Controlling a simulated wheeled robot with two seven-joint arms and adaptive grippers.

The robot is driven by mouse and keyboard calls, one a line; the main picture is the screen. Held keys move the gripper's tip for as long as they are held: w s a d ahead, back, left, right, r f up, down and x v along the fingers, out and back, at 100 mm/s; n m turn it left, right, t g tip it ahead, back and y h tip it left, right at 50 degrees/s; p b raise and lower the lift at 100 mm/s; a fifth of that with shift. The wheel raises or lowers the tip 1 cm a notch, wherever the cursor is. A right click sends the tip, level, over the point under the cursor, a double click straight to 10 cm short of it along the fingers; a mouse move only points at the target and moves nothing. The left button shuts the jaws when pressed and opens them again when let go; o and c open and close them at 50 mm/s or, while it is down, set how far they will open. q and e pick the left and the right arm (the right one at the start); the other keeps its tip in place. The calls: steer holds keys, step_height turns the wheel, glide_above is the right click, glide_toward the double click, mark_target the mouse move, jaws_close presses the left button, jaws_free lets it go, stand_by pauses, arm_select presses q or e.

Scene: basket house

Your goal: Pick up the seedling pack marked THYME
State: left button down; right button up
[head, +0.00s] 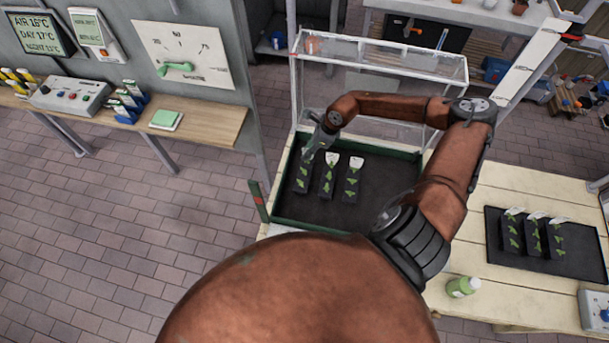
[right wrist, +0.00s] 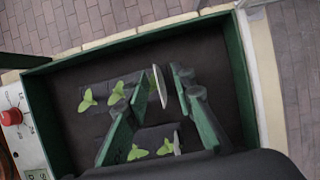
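Three black seedling packs with green sprouts and white tags stand in the green-rimmed tray (head: 388,203): a left pack (head: 303,182), a middle pack (head: 327,182) and a right pack (head: 351,185). No tag is legible, so I cannot tell which is THYME. My right gripper (head: 314,148) is low over the left pack's tag end. In the right wrist view its fingers (right wrist: 165,92) are apart, with a thin white tag (right wrist: 158,86) edge-on near the tips; I cannot tell whether they touch it. Another pack's tag (right wrist: 177,142) shows nearer. My left gripper is out of view.
A clear glazed case (head: 380,60) stands behind the tray. The pale bench between the trays is clear.

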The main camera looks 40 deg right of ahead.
steer(key=shift+c, duration=0.7)
jaws_close()
